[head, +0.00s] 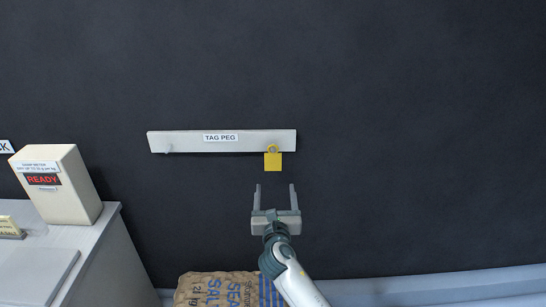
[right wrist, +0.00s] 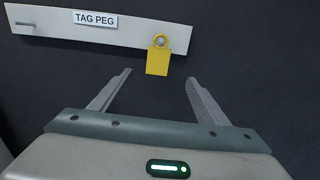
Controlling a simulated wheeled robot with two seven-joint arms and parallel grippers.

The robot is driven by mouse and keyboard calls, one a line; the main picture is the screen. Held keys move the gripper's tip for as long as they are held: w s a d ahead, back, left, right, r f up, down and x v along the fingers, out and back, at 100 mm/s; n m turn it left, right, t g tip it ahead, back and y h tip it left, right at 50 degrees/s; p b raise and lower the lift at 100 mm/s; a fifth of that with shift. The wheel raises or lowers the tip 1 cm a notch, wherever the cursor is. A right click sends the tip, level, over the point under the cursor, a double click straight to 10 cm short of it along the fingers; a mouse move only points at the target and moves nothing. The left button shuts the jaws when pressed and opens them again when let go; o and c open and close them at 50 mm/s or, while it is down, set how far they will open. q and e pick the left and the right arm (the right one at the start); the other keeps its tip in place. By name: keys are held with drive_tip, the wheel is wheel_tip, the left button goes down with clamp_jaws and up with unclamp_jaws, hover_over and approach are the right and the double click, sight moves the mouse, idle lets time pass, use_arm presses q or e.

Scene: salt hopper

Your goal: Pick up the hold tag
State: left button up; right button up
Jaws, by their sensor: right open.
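The yellow hold tag (head: 272,162) hangs at the right end of a pale board labelled "TAG PEG" (head: 190,141) on the dark wall. In the right wrist view the tag (right wrist: 157,61) shows a round ring at its top, against the board (right wrist: 60,27). My right gripper (head: 275,187) is open and empty just below the tag in the head view, its fingers pointing up toward it. In the right wrist view the tag appears beyond the gap between the fingertips (right wrist: 158,76), apart from both. My left gripper is not in view.
A beige box with a red "READY" display (head: 43,180) stands on a grey cabinet (head: 95,255) at the left. A printed sack (head: 205,289) sits below, left of my right arm. The wall around the board is clear.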

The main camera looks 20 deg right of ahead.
idle(0.3)
drive_tip(key=p, duration=0.1)
approach(273, 160)
drive_tip(key=x, duration=0.4)
drive_tip(key=shift+d, duration=0.2)
drive_tip(key=shift+w+d, duration=0.15)
drive_tip(key=shift+w, duration=0.4)
drive_tip(key=shift+w+d, duration=0.1)
drive_tip(key=shift+w, duration=0.35)
drive_tip(key=shift+x, duration=2.1)
drive_tip(key=c, duration=1.1)
